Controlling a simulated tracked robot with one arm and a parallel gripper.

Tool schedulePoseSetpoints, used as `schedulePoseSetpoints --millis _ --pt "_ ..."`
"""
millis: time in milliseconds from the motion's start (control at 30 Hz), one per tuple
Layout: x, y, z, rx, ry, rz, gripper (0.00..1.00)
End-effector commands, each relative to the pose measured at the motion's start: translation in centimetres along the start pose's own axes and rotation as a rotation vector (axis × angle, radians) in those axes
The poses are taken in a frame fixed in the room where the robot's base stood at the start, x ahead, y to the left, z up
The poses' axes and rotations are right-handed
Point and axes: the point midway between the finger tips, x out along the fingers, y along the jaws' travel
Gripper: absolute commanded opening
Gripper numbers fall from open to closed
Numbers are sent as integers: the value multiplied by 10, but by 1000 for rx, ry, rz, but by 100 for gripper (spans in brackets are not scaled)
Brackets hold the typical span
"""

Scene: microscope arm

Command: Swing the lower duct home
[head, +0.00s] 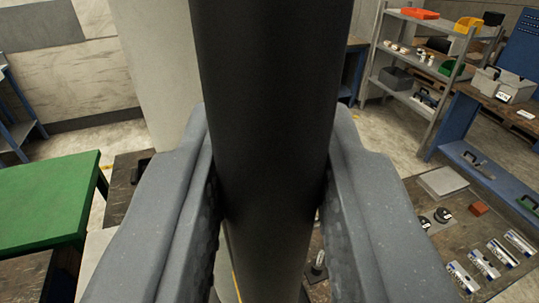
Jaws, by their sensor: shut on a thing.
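A thick black tube (265,90), which looks like the lower duct, runs from the top of the head view down through the middle. My gripper (268,185) has one grey finger on each side of it and is shut on it. The tube's ends are out of the picture, and the fingers hide parts of its sides. Whatever the duct joins to does not show clearly.
A pale column (155,60) stands close behind the tube on the left. A green-topped table (45,205) is at the left. A grey shelf rack (415,65) with coloured bins stands at the back right. A wooden bench top (440,265) with small parts lies at the lower right.

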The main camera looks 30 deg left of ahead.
Motion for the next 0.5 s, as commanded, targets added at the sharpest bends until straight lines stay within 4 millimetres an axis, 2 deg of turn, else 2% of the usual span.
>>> schedulePoseSetpoints --millis 33,67,100,133,500 --pt "-1 5 1 1 0 8 0" --pt "-1 4 1 1 0 7 25" --pt "-1 3 1 1 0 6 36" --pt "0 3 1 1 0 5 42" --pt "-1 -5 0 0 2 -6 42"
